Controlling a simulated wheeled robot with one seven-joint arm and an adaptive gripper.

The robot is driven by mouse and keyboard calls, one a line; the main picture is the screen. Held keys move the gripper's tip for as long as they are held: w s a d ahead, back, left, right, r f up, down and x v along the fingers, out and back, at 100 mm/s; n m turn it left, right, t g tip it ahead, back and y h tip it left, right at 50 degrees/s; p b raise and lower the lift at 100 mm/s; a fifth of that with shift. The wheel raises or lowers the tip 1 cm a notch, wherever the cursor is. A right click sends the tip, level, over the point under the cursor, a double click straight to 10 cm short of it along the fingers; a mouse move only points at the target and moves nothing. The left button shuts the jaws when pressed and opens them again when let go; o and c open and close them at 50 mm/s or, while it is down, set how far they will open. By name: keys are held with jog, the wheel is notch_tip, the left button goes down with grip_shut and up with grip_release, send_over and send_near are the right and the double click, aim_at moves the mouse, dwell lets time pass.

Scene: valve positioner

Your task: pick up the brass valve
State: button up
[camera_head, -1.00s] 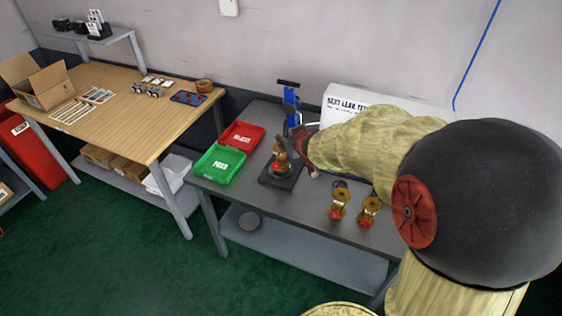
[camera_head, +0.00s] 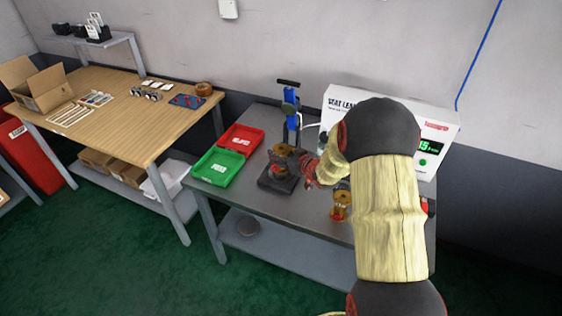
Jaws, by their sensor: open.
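One brass valve (camera_head: 283,152) sits in the black fixture (camera_head: 277,181) below the blue clamp stand (camera_head: 290,105), on the grey bench. A second brass valve (camera_head: 341,207) with a red part stands on the bench, partly covered by my arm. My gripper (camera_head: 302,162) is open, just to the right of the valve in the fixture. It is small and partly hidden by my wrist, so I cannot tell whether its fingers touch that valve.
A red tray (camera_head: 241,138) and a green tray (camera_head: 218,168) lie left of the fixture. A white seat leak tester (camera_head: 433,122) with a green display stands behind my arm. The bench front (camera_head: 270,214) is clear. A wooden table (camera_head: 130,115) stands at the left.

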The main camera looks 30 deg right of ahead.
jog(key=b+x, duration=0.1)
jog(key=x, duration=0.4)
jog(key=shift+s+f, duration=0.1)
jog(key=shift+w+f, duration=0.1)
jog(key=shift+w, duration=0.5)
jog(key=shift+c, duration=1.3)
jog(key=c, duration=1.1)
grip_shut()
